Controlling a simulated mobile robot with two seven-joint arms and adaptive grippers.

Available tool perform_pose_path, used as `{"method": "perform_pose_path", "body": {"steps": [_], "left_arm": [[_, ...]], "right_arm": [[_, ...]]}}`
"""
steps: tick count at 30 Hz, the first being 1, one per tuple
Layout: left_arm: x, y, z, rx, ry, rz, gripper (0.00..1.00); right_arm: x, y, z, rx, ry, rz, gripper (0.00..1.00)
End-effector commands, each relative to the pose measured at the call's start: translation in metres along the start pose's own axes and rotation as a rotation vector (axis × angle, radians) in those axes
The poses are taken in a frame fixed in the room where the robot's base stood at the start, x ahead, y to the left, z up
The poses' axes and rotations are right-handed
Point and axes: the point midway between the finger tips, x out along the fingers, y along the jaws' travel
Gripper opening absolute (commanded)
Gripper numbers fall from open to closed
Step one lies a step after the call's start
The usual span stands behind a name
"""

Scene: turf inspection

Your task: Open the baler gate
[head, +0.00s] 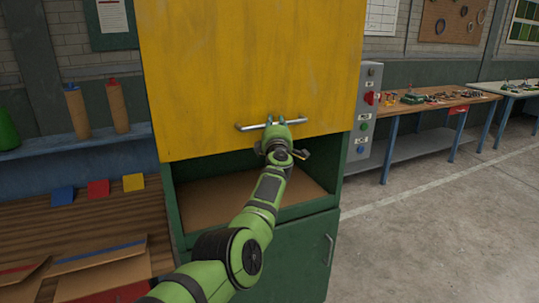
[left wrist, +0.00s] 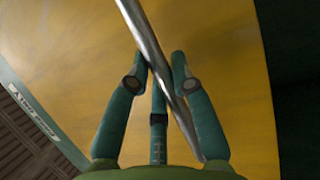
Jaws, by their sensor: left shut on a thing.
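The baler gate (head: 250,75) is a large yellow panel on a green cabinet in the head view. It is raised partway, with an open gap under its lower edge. A metal bar handle (head: 247,127) runs across its lower part. My left gripper (head: 274,122) is at the right half of this handle and shut on it. In the left wrist view the handle (left wrist: 150,45) passes slantwise between the fingers (left wrist: 162,70), with the yellow gate (left wrist: 225,60) behind. My right gripper is not in view.
Under the gate is the chamber with a brown floor (head: 235,190). A grey control box (head: 366,115) with buttons is mounted right of the gate. A wooden bench with flattened cardboard (head: 105,275) is at the left. Workbenches (head: 425,106) stand at the right, with clear floor before them.

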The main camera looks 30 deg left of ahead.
Motion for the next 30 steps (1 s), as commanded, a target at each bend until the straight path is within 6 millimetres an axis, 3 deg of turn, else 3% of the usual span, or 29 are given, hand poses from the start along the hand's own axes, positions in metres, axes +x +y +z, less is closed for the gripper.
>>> {"method": "perform_pose_path", "body": {"steps": [1,9,16,28,29,30], "left_arm": [[0.007,0.026,-0.003,0.005,0.006,0.007,0.0],[0.017,0.071,-0.007,0.001,0.01,0.006,0.0],[0.019,0.082,-0.008,0.001,0.01,0.006,0.0],[0.019,0.082,-0.008,0.001,0.009,0.006,0.0],[0.019,0.082,-0.008,0.001,0.009,0.006,0.31],[0.019,0.082,-0.008,0.001,0.009,0.005,0.47]], "right_arm": [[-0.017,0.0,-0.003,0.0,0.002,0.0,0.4],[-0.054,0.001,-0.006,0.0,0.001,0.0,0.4],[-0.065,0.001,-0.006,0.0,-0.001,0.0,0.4],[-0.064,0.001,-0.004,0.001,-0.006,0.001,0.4],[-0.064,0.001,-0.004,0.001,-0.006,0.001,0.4],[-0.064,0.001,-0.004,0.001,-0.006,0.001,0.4]]}}
